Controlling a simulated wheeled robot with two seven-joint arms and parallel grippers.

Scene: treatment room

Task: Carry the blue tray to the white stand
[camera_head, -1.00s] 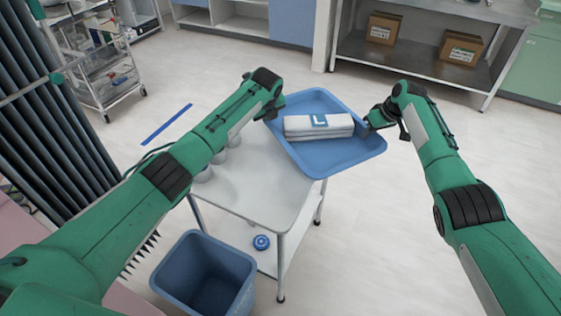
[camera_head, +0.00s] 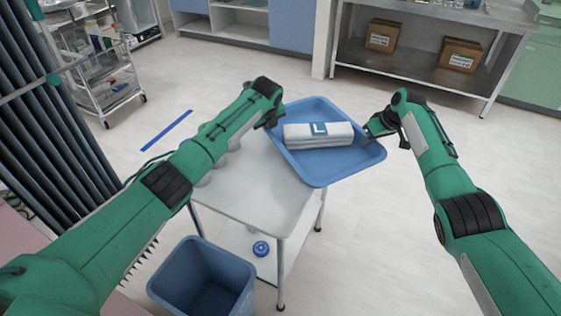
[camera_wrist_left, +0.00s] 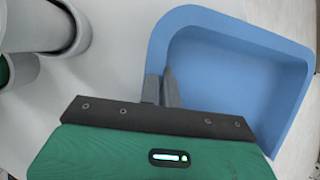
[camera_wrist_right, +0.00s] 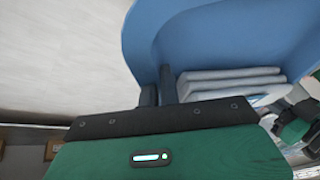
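The blue tray (camera_head: 322,172) carries a stack of folded white cloths (camera_head: 319,134) with a blue label marked L. It is tilted in the picture and overlaps the right part of the white-topped stand (camera_head: 245,195); I cannot tell whether it touches it. My left gripper (camera_head: 271,117) is at the tray's left rim, and its fingers straddle the rim in the left wrist view (camera_wrist_left: 163,90). My right gripper (camera_head: 368,133) is at the right rim, and its fingers straddle it in the right wrist view (camera_wrist_right: 158,90). Both fingertips are partly hidden.
Several white cups (camera_head: 222,160) stand on the left of the stand's top, partly behind my left arm. A blue bin (camera_head: 165,282) stands in front of it. A blue round item (camera_head: 261,248) lies on the lower shelf. Floor at right is clear. A steel bench (camera_head: 400,71) stands behind.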

